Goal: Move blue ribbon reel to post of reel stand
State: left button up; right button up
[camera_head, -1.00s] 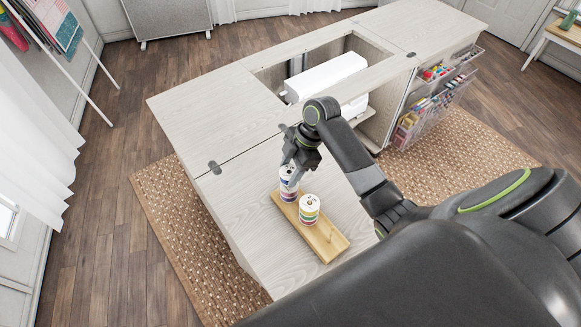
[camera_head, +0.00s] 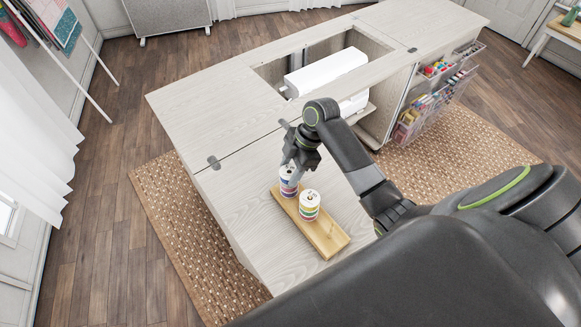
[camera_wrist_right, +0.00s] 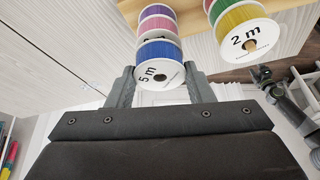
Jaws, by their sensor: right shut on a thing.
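The blue ribbon reel (camera_wrist_right: 158,55), its white end marked "5 m", is between the fingers of my right gripper (camera_wrist_right: 159,84), which is shut on it. The reel lines up with a pink reel and a purple reel beyond it at one end of the wooden reel stand (camera_head: 325,238). I cannot tell whether it touches the pink reel. No post end shows in its dark hole. In the head view the gripper (camera_head: 291,172) is over the farther stack (camera_head: 289,188).
A second stack of reels (camera_head: 309,206), its top one yellow and marked "2 m" (camera_wrist_right: 248,40), stands close beside, with a post end showing in its hole. The stand's near end is bare. A white sewing machine (camera_head: 326,72) sits in the cabinet opening (camera_head: 270,78).

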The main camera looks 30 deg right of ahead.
jog(key=o, duration=1)
jog(key=b+v, duration=0.1)
jog(key=v, duration=1.6)
jog(key=shift+d+r+b, duration=0.1)
jog(key=shift+r+b, duration=0.15)
jog(key=shift+b, duration=0.1)
